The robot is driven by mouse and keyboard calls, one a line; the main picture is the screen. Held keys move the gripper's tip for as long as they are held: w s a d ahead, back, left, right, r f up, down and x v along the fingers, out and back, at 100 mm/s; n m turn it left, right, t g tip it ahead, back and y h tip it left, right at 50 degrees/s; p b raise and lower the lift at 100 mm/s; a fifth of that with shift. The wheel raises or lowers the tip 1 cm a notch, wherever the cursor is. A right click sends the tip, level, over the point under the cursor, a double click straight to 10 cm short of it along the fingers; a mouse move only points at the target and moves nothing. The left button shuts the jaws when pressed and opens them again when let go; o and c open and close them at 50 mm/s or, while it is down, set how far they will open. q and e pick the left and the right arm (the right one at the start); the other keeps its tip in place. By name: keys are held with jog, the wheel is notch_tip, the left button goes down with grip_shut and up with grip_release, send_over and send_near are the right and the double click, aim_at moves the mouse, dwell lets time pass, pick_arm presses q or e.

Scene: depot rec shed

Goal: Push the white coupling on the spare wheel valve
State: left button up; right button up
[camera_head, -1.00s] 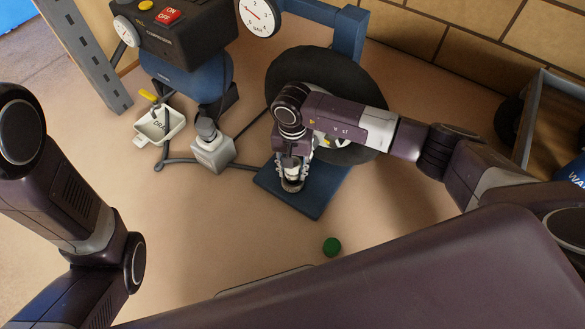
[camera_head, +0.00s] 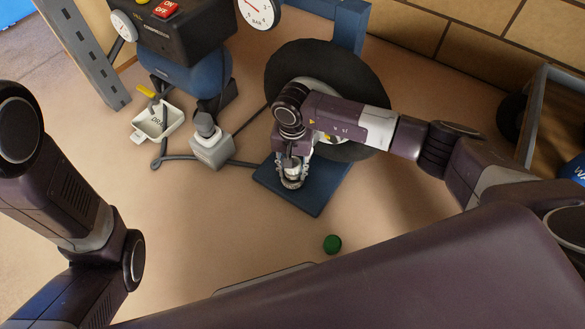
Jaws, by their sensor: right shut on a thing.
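The spare wheel (camera_head: 350,70) stands upright at the back, a black tyre with a pale hub, partly hidden by my right arm. Its valve is hidden from this view. My right gripper (camera_head: 291,180) points down in front of the wheel, over the blue base plate (camera_head: 322,196). It is shut on a small whitish piece (camera_head: 292,163), which looks like the coupling and is mostly covered by the fingers. I cannot tell whether this piece touches the valve. My left arm shows at the left, but its gripper is out of view.
A compressor (camera_head: 185,40) with red switch and gauges stands at the back left. Beside it are a white drain tray (camera_head: 148,133), a grey block (camera_head: 210,150) and a dark hose (camera_head: 178,158).

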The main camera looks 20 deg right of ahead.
jog(key=shift+r, duration=0.1)
jog(key=o, duration=1.2)
